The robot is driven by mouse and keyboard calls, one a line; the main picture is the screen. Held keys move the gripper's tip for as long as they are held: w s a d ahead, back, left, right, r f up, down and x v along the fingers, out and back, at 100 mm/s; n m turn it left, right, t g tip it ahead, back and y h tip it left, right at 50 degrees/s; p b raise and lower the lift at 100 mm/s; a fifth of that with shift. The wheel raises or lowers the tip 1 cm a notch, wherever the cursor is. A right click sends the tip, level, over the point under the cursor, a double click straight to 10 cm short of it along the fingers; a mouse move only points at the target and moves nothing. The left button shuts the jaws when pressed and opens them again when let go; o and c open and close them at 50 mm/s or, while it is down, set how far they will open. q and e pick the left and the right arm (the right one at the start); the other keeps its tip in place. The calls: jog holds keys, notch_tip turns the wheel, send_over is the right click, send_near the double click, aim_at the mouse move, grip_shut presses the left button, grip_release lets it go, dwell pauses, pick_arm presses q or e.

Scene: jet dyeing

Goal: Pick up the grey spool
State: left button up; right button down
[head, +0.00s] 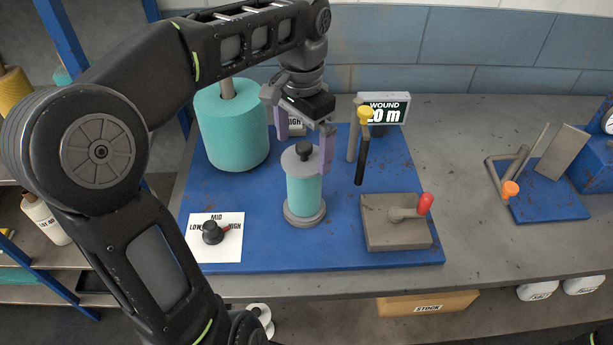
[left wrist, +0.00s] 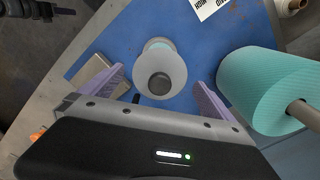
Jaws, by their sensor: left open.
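The grey spool (head: 302,160) stands upright on the blue board, with teal yarn wound around its middle and a dark knob on top. It sits on a round grey base (head: 304,214). In the left wrist view the spool (left wrist: 160,68) shows from above, between and ahead of the two purple fingers. My left gripper (head: 304,142) is open and empty, pointing down with its fingers around the top of the spool. The left wrist view shows the gripper (left wrist: 158,92) with a finger on each side, apart from the spool.
A large teal yarn cone (head: 232,128) stands left of the spool. A yellow-topped post (head: 362,145), a sign (head: 385,108) and a red-handled lever box (head: 395,220) are to the right. A dial (head: 212,232) is at front left.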

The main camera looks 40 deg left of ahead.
aim_at(303, 159)
pick_arm(q)
jog(key=shift+w+f+b, duration=0.1)
jog(key=shift+f+b, duration=1.15)
jog(key=shift+f, duration=0.1)
jog(key=shift+f, duration=0.25)
jog(key=shift+f+b, duration=0.95)
jog(key=shift+b, duration=0.25)
jog(key=shift+f+p, duration=0.6)
jog(key=shift+f, duration=0.8)
jog(key=shift+c, duration=0.3)
